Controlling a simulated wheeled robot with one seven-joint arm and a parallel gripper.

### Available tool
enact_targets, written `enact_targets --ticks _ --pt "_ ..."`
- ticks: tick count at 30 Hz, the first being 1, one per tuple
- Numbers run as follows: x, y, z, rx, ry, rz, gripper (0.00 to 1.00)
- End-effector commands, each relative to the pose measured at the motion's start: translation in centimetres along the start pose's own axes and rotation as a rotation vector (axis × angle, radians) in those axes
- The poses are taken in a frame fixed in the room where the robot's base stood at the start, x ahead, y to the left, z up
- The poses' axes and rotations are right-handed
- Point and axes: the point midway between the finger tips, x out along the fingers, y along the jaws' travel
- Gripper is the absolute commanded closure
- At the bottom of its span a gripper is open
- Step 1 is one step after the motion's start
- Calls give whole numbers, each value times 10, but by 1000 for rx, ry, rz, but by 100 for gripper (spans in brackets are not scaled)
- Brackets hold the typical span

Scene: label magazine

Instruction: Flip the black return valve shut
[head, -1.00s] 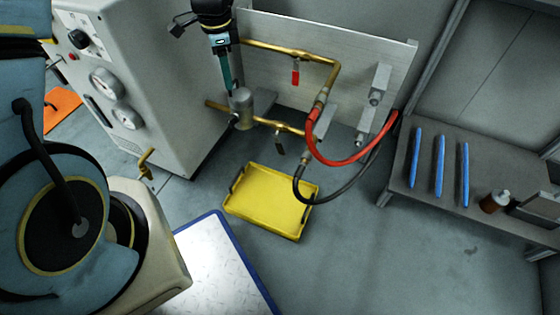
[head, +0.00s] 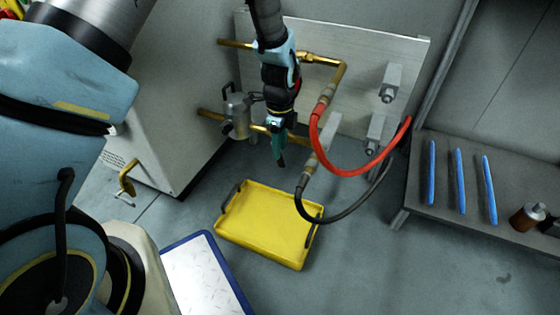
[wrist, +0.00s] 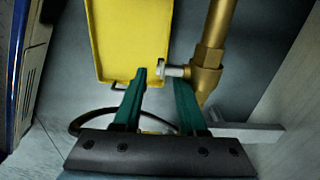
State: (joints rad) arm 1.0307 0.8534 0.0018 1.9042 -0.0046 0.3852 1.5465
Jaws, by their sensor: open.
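The return valve sits on the lower brass pipe (head: 215,115). In the wrist view its brass body (wrist: 207,75) stands just right of my gripper, with a short pale stem (wrist: 174,71) pointing left toward the fingertips. The black handle is hidden behind my gripper in the head view, and I cannot make it out clearly in the wrist view. My gripper (head: 280,158) points down in front of the lower pipe. In the wrist view its two green fingers (wrist: 161,78) are apart, with the stem's end near the gap between their tips. I cannot tell whether they touch it.
A yellow tray (head: 268,225) lies on the floor below. A red hose (head: 350,172) and a black hose (head: 335,219) loop out at right of my gripper. The upper brass pipe (head: 325,60) and back panel (head: 355,80) are close behind. A metal canister (head: 237,115) stands at left.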

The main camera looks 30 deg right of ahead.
Motion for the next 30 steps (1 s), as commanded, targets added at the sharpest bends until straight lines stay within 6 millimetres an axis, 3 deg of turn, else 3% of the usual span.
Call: enact_targets --ticks 1,7,20,30 --pt "14 0 0 1 0 1 59" --pt "37 0 0 0 0 -1 59" --pt "43 0 0 -1 0 -2 60" --pt "43 0 0 -1 0 -1 98"
